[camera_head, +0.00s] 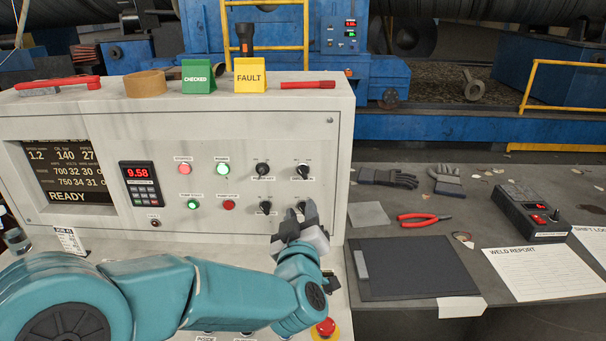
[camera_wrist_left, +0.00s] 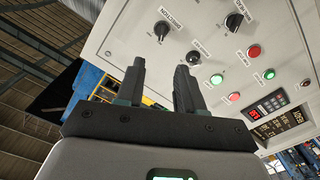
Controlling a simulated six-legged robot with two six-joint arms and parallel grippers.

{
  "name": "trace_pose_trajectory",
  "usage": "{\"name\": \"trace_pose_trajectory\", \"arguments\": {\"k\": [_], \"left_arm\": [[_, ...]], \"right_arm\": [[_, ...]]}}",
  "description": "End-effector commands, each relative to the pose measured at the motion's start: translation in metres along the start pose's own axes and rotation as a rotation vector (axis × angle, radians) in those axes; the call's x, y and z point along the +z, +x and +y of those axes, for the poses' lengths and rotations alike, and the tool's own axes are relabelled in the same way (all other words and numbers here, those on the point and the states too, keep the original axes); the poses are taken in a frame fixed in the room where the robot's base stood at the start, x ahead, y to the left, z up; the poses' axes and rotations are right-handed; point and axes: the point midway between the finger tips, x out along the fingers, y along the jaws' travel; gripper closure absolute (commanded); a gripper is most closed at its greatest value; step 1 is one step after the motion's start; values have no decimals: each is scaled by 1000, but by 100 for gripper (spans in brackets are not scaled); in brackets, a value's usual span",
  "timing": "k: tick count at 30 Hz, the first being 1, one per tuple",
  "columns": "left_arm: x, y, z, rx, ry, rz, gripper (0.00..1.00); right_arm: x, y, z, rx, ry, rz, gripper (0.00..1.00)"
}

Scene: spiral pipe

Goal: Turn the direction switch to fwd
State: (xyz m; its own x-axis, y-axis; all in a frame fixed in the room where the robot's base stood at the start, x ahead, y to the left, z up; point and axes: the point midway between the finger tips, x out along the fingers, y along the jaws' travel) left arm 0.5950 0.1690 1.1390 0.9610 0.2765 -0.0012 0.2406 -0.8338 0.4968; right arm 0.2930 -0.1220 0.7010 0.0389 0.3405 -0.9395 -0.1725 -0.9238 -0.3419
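The white control panel (camera_head: 150,118) carries black rotary knobs in two rows, right of the lamps. The upper right knob (camera_head: 302,171) also shows in the left wrist view (camera_wrist_left: 161,30); the small label beside it there seems to read "DIRECTION". Its setting is too small to read. My left gripper (camera_head: 302,212) is over the lower right knob (camera_head: 302,206) in the head view and partly covers it. In the wrist view, its two fingers (camera_wrist_left: 160,85) are apart with nothing between them, short of the panel face. My right gripper is not in view.
Left of the knobs are lit lamps (camera_head: 222,169) and a keypad display (camera_head: 140,184). A red and yellow stop button (camera_head: 325,327) is below my left wrist. The grey table at right holds red pliers (camera_head: 424,219), a dark clipboard (camera_head: 412,268) and a handheld box (camera_head: 530,213).

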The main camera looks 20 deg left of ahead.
Motion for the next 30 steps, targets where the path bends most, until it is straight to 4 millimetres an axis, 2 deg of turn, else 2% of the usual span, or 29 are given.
{"name": "trace_pose_trajectory", "arguments": {"k": [5, 12, 18, 24, 30], "left_arm": [[-3, 31, 0, -4, 1, 0, 63], [-3, 89, 0, -3, 0, 0, 63], [-2, 130, -1, -3, 2, -1, 63], [-1, 151, -1, -1, 2, -1, 63], [0, 155, -1, 0, 2, -1, 63]], "right_arm": [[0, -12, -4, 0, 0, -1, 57], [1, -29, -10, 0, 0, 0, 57], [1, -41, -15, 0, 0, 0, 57], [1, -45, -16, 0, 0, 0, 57], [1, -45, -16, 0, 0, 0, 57]]}}
